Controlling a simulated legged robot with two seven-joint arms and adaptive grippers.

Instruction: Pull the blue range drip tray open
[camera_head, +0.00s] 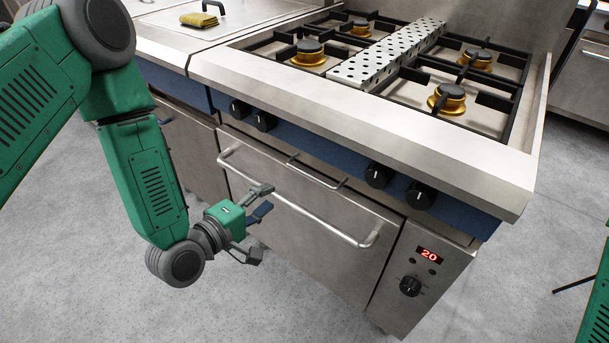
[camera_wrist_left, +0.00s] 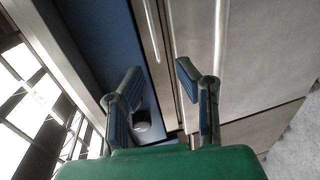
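The blue range (camera_head: 340,141) has a blue front panel with black knobs. Below the panel, a slim steel drip tray front carries a short bar handle (camera_head: 318,174); the tray looks shut. My left gripper (camera_head: 260,222) is open and empty in front of the oven door, lower than the tray handle and apart from it. In the left wrist view, my left gripper (camera_wrist_left: 156,84) has its two fingers spread with nothing between them. The blue panel (camera_wrist_left: 98,35) shows beyond them. My right gripper is not in view.
The oven door's long bar handle (camera_head: 290,202) runs below the tray, close to my left gripper. A control panel with a red display (camera_head: 429,254) is at the right. Burners and a perforated steel strip (camera_head: 388,57) are on top. The floor in front is clear.

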